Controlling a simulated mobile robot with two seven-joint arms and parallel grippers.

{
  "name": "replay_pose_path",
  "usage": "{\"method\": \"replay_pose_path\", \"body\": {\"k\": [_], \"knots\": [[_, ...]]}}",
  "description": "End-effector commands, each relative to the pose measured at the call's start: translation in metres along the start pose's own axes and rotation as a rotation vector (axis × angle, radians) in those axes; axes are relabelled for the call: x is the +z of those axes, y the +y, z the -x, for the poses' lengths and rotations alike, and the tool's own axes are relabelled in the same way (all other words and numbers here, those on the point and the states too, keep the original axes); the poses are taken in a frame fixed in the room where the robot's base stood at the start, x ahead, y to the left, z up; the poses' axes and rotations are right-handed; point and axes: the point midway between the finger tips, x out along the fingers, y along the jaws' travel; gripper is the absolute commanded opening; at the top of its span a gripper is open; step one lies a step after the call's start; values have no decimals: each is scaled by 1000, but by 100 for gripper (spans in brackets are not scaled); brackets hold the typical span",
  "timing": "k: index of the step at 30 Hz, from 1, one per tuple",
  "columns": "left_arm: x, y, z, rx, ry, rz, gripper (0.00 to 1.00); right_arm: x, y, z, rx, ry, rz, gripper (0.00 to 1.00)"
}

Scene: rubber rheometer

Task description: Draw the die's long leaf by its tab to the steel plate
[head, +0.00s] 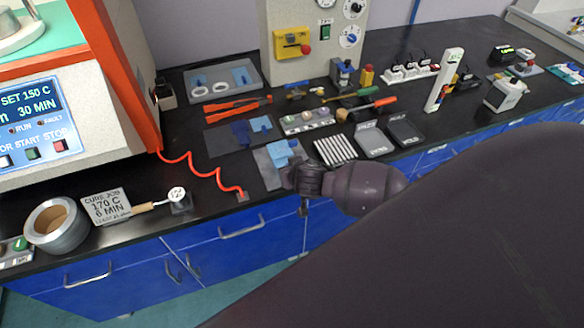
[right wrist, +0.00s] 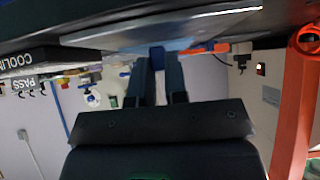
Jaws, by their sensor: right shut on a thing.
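My right gripper (head: 290,174) is at the bench's front edge, over the right side of a grey steel plate (head: 270,178). A light blue leaf (head: 281,150) lies over the plate's upper right part, and my gripper and wrist hide its near end. In the right wrist view my right gripper (right wrist: 159,62) is shut on a small blue piece (right wrist: 158,54), apparently the leaf's tab. A dark mat (head: 218,142) behind the plate carries a dark blue piece (head: 240,133) and a light blue piece (head: 261,124). My left gripper is not in view.
A row of pale strips (head: 335,150) and two dark trays (head: 374,141) lie right of the plate. A red coiled cord (head: 205,173) runs left of it. Red-handled tongs (head: 238,108) lie behind the mat. The orange-framed press (head: 115,70) stands at left.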

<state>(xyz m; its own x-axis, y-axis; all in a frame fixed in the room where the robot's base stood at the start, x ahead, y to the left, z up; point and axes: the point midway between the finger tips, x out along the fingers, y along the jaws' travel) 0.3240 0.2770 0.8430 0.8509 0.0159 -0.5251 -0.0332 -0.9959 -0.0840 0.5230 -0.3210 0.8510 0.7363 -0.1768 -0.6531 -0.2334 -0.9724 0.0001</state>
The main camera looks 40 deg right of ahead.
Motion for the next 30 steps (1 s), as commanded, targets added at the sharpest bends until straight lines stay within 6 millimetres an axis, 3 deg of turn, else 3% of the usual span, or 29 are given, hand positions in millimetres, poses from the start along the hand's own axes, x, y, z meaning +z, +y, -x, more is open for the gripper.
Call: {"method": "replay_pose_path", "body": {"k": [14,15,20,30], "knots": [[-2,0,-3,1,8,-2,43,4,0,-4,0,0,0,0],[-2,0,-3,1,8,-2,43,4,0,-4,0,0,0,18],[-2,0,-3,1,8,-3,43,4,0,-4,0,0,0,43],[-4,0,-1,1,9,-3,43,5,0,-1,0,-1,-1,43]]}}
